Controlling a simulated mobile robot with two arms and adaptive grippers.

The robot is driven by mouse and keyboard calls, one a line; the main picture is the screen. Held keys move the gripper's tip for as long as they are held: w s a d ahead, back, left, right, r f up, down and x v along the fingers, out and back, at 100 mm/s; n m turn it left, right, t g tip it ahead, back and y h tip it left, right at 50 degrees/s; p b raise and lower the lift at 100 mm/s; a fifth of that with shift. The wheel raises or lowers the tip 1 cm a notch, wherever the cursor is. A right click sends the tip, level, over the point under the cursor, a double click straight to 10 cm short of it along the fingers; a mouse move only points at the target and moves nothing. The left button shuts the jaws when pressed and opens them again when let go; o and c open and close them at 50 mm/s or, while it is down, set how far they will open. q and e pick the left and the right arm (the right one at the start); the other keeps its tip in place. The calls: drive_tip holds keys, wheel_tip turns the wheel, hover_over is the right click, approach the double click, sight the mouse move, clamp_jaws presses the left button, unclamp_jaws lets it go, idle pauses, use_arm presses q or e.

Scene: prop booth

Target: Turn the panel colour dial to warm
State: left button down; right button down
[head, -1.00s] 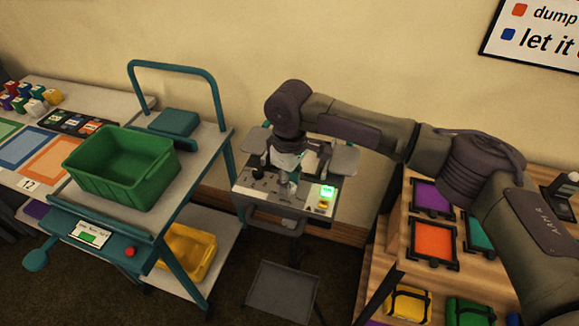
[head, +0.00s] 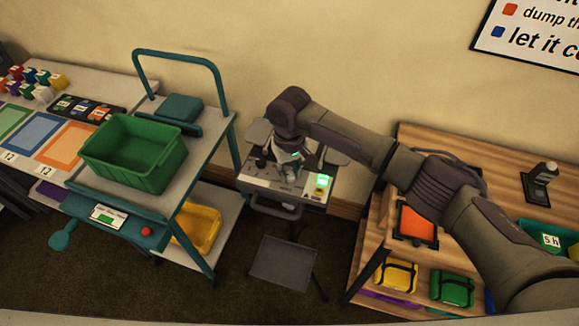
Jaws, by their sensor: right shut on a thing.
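The light panel (head: 300,191) is a pale control box on a stand against the wall, with a lit green indicator (head: 322,180) at its right end. My right gripper (head: 291,171) points down onto the panel's top from the arm above. It is shut on a small part there, which I take to be the colour dial; the gripper hides most of it. The dial's markings and setting are too small to read. My left gripper is out of view.
A teal cart (head: 155,208) with a green bin (head: 133,152) and a yellow bin (head: 197,222) stands left of the panel. A wooden shelf unit (head: 388,215) stands to the right. A grey tray (head: 284,262) sits low in front.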

sight(290, 174)
idle(0.4)
drive_tip(key=c, duration=0.9)
unclamp_jaws()
drive_tip(key=shift+r, duration=0.1)
wheel_tip(290, 174, up, 12)
drive_tip(key=shift+f, duration=0.1)
